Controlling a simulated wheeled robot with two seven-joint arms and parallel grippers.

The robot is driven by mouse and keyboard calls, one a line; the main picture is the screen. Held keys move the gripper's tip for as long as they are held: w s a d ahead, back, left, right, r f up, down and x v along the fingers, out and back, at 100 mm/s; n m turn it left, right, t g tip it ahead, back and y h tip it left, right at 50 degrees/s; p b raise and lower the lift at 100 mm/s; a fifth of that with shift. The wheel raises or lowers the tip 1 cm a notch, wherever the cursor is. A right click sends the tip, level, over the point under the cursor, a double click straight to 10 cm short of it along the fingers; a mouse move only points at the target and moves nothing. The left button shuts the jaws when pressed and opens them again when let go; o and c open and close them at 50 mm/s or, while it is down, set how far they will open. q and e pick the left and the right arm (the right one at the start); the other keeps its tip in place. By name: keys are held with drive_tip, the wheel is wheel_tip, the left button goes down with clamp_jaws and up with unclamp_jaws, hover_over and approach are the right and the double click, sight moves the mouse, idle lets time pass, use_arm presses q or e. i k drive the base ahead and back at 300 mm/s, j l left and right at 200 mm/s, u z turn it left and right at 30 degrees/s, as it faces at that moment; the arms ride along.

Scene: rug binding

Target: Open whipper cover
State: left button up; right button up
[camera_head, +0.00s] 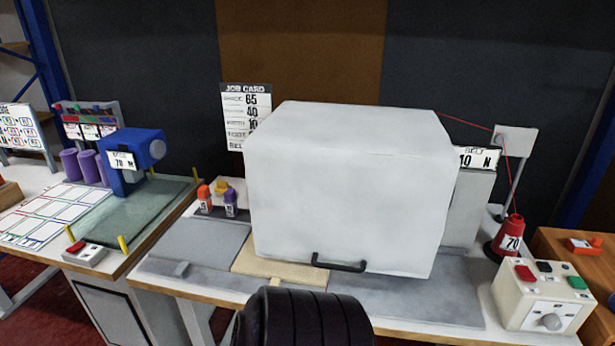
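The whipper cover (350,180) is a large white box standing shut on the middle table. Its black handle (339,264) is at the lower front edge, a little left of the front's middle. The cover hides whatever is beneath it. A black ribbed rounded part, which seems to be mine, rises from the bottom edge below the handle, apart from it in the picture. No gripper fingers show in this view.
A control box (541,295) with colored buttons and a knob stands at the right. A red thread cone (509,238) stands behind it. A job card (246,115) is behind the cover. A blue machine (129,160) is on the left table.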

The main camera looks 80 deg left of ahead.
sight(357, 190)
drive_tip(key=u, duration=2.25)
